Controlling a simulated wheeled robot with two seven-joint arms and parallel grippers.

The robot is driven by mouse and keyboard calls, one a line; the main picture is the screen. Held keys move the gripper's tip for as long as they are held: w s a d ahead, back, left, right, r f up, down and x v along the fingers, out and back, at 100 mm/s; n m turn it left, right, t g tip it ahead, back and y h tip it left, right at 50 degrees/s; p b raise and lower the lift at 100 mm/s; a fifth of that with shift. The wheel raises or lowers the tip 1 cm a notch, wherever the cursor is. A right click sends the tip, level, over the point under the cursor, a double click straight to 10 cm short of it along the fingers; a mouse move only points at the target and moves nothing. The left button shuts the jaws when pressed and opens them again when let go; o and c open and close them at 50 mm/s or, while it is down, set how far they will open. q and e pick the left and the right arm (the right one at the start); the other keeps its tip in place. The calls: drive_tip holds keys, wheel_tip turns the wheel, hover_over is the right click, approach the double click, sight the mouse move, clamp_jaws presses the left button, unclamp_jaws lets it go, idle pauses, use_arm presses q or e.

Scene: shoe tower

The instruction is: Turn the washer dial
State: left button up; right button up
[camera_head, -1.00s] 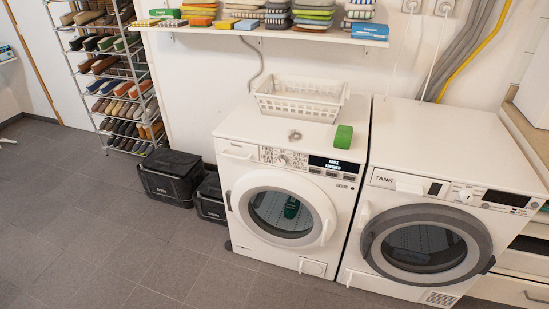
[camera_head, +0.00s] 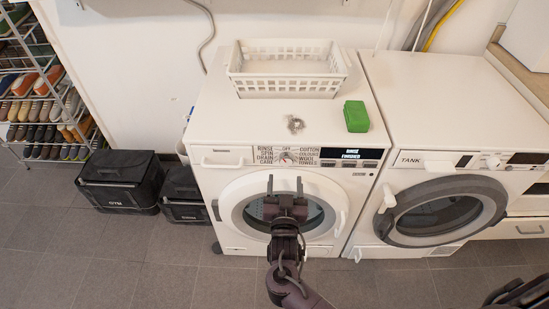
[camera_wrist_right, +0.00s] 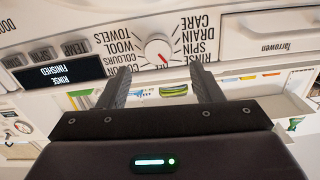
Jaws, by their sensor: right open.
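The left washer's dial (camera_head: 286,158) is a small round knob on the front panel, ringed by printed programme words. In the right wrist view, which is upside down, the dial (camera_wrist_right: 158,47) is white with a red pointer mark. My right gripper (camera_head: 285,181) is in front of the washer door, just below the dial in the picture. In the wrist view its two fingers (camera_wrist_right: 161,70) are apart and empty, with the dial beyond their tips and between them. They appear clear of the dial. My left gripper is not in view.
The washer display (camera_head: 349,154) reads "RINSE FINISHED". A white basket (camera_head: 288,87), a green block (camera_head: 356,116) and a small grey item (camera_head: 295,124) are on top. A second washer (camera_head: 448,110) stands at the right. Black crates (camera_head: 118,180) stand left on the floor.

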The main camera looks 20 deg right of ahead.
sight(286, 163)
drive_tip(key=x, duration=0.2)
drive_tip(key=shift+w+d+r, duration=0.15)
drive_tip(key=shift+w+d, duration=0.1)
drive_tip(key=shift+d, duration=0.1)
drive_tip(key=x, duration=0.2)
drive_tip(key=shift+w, duration=0.35)
drive_tip(key=shift+w+d+f, duration=0.1)
drive_tip(key=shift+w+f, duration=0.1)
drive_tip(key=shift+w, duration=0.15)
drive_tip(key=shift+w+d, duration=0.1)
drive_tip(key=shift+w, duration=0.15)
drive_tip(key=c, duration=1)
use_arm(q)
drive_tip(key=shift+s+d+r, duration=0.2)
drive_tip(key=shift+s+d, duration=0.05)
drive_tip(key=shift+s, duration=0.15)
